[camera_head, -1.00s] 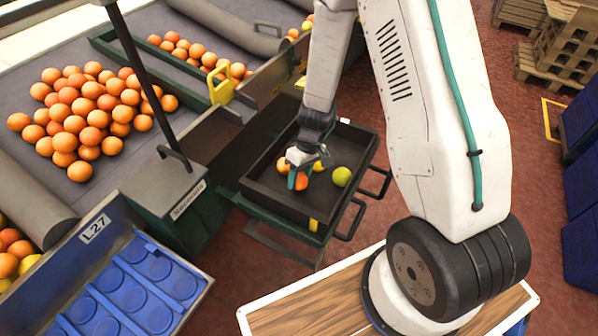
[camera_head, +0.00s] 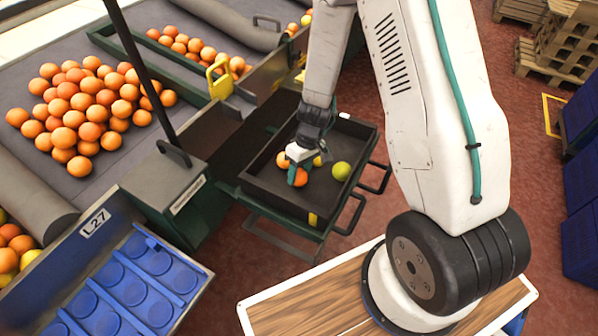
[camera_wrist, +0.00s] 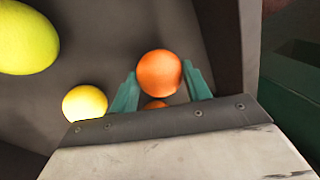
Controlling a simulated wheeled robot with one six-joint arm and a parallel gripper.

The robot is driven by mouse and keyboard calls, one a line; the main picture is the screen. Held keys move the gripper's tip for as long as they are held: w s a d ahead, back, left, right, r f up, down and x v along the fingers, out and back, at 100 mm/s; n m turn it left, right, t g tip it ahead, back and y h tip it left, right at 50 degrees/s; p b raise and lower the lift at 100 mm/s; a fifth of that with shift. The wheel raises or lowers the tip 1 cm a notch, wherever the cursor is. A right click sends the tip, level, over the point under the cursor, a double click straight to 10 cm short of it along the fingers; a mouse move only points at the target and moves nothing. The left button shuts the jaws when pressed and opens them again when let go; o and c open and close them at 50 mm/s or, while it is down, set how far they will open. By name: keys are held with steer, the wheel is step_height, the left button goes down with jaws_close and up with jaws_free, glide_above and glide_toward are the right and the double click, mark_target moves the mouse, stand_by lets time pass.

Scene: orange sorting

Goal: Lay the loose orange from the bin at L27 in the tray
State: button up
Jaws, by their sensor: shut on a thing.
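My gripper (camera_head: 298,174) reaches down into a dark bin (camera_head: 262,192) beside the L27 station. In the wrist view, its teal fingers (camera_wrist: 161,88) are shut on an orange (camera_wrist: 158,73), one finger on each side. That orange also shows low in the bin in the head view (camera_head: 301,179). A second orange (camera_wrist: 155,104) is mostly hidden behind the gripper's edge. A yellow fruit (camera_wrist: 85,103) and a yellow-green fruit (camera_wrist: 28,38) lie to the left in the wrist view. The blue tray (camera_head: 150,262) with round recesses is at the lower left; its visible recesses look empty.
A grey box with a handle (camera_head: 170,190) and a black pole stand between the bin and the blue tray. A large pile of oranges (camera_head: 85,110) lies on the belt behind. A wooden top (camera_head: 310,310) is at the front, and blue crates (camera_head: 582,180) stand far right.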

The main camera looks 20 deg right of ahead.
steer(key=shift+f, duration=0.5)
stand_by(0.3)
steer(key=o, duration=1.6)
steer(key=shift+c, duration=0.2)
steer(key=shift+o, duration=0.4)
steer(key=shift+w+r, duration=0.1)
steer(key=shift+r, duration=3.9)
